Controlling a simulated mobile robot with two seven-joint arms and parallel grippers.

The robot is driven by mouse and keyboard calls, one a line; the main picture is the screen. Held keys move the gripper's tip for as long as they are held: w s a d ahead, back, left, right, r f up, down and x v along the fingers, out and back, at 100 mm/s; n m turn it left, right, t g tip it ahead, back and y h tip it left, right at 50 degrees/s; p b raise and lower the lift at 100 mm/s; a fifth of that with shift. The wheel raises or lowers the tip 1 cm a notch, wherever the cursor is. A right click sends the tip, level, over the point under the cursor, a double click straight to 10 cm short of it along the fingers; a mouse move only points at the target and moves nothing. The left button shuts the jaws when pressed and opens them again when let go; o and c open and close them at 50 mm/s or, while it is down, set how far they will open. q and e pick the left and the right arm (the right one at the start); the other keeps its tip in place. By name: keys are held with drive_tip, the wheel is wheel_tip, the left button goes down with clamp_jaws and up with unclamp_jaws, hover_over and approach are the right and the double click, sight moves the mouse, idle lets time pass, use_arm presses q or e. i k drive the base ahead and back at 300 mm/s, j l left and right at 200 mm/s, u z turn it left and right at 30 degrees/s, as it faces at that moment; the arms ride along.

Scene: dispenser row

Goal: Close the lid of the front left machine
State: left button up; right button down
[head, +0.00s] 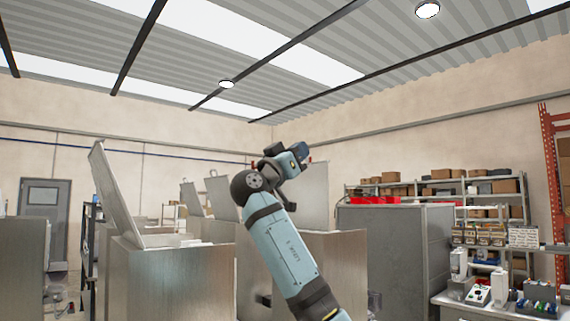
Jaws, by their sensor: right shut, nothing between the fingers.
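The front left machine (172,285) is a metal box at the left, nearest to me. Its lid (117,195) stands open, tilted up and back to the left of the box. My right arm comes in from the bottom and reaches up in the middle. Its gripper (302,153) is at the top of the arm, shut and empty, well to the right of the lid and apart from it. The fingertips are small and hard to make out. My left gripper is not in view.
More metal machines stand behind, with raised lids (190,198) (222,199). Another machine (338,262) is partly behind my arm. A large grey cabinet (395,250) and stocked shelves stand at the right, with a cluttered table (490,305) in front. Open air lies between arm and lid.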

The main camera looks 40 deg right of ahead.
sight(310, 189)
drive_tip(key=i+l, duration=0.25)
drive_tip(key=i, duration=0.25)
drive_tip(key=i+l, duration=0.25)
drive_tip(key=i, duration=0.3)
